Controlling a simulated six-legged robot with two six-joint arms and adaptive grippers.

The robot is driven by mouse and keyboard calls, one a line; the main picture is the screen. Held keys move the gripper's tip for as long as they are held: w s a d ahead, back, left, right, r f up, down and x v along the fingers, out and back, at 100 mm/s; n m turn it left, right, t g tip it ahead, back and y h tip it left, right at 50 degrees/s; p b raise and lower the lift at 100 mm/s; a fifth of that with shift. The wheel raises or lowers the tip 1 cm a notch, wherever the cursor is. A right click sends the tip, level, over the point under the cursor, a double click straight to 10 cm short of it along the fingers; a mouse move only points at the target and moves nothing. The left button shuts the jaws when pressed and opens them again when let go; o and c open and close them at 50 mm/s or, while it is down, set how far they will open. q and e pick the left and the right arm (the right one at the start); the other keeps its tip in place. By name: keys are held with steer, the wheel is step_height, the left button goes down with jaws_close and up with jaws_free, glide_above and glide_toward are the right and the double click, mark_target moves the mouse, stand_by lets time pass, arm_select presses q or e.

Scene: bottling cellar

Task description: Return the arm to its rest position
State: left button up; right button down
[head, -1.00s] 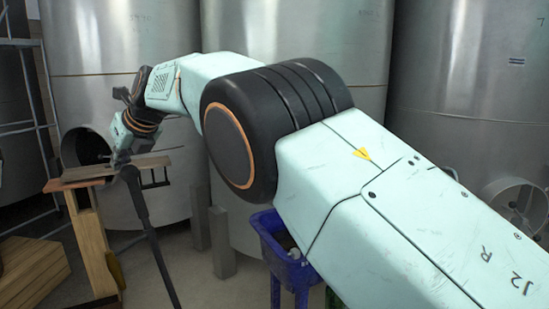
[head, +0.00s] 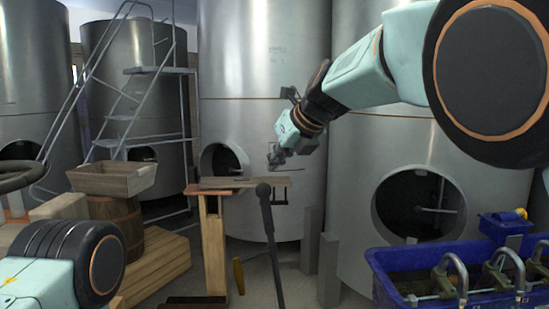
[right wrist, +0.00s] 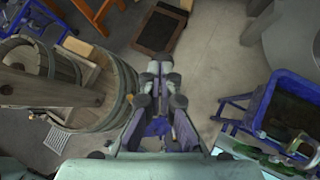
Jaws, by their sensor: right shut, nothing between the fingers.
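My right arm comes in from the right in the head view, its elbow bent high in front of the steel tanks. Its gripper (head: 275,160) is shut and empty. In the picture it appears just above the right part of a narrow wooden bench top (head: 243,183); I cannot tell the gap in depth. The right wrist view shows the same gripper (right wrist: 159,66) pointing down over the floor, its fingers together with nothing between them. Of my left arm only a dark round joint and a pale link show at the lower left; its gripper is out of view.
A blue trough (head: 385,280) with curved metal taps stands at the lower right. A wooden tray (head: 112,180) rests on a barrel (head: 122,215) at left. A black upright rod (head: 272,245) stands before the bench. The right wrist view shows a barrel (right wrist: 125,92) and blue trough (right wrist: 262,100) with floor between.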

arm_select(q)
steer(key=shift+w+a+f, duration=0.1)
steer(key=shift+w, duration=0.15)
arm_select(e)
steer(key=shift+a+r, duration=0.35)
steer(key=shift+a, duration=0.05)
arm_select(q)
steer(key=shift+s, duration=0.1)
arm_select(e)
steer(key=x, duration=0.7)
steer(key=shift+w+a+f, duration=0.1)
steer(key=shift+w+f, duration=0.1)
steer(key=shift+w, duration=0.2)
steer(key=shift+w+f, duration=0.1)
steer(key=shift+f, duration=0.05)
steer(key=shift+s, duration=0.2)
arm_select(q)
steer(key=shift+s, duration=0.15)
arm_select(e)
steer(key=shift+a, duration=0.1)
